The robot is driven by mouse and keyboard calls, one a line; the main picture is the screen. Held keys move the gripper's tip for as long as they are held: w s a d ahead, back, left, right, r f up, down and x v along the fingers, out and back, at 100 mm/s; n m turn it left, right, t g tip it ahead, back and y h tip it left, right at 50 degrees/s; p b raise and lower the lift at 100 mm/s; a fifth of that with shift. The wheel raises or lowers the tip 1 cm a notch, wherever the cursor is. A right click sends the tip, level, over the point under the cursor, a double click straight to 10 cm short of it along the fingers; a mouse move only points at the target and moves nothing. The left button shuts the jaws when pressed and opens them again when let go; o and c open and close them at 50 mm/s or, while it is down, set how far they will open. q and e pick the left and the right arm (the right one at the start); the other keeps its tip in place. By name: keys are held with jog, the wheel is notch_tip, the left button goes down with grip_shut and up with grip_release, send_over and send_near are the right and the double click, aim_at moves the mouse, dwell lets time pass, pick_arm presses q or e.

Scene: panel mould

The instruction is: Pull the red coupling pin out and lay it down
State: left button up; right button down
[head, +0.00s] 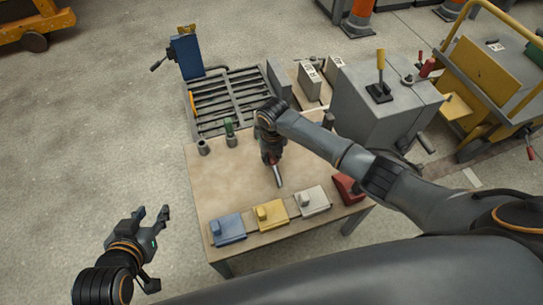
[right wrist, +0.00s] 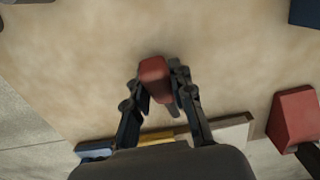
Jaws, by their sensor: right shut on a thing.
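The red coupling pin (head: 278,179) shows a red head and a bright metal shaft that slants down over the wooden table. My right gripper (head: 268,156) is shut on its red head. In the right wrist view the red head (right wrist: 154,78) sits between the two fingers (right wrist: 156,92), with a short grey piece of the shaft behind it. I cannot tell whether the shaft tip touches the table (head: 225,180). My left gripper (head: 160,216) is open and empty, left of the table over the floor.
Blue (head: 228,229), yellow (head: 271,214), pale grey (head: 312,202) and red (head: 347,188) blocks line the table's near edge. A grey socket (head: 203,147) and a green-topped pin (head: 229,129) stand at the far edge. The table's left middle is clear. A grey cabinet (head: 375,105) stands behind right.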

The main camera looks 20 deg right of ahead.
jog(key=c, duration=1.1)
grip_release()
jog(key=shift+r, duration=0.1)
jog(key=r, duration=1.1)
jog(key=shift+s+r, duration=0.35)
jog(key=shift+r, duration=0.05)
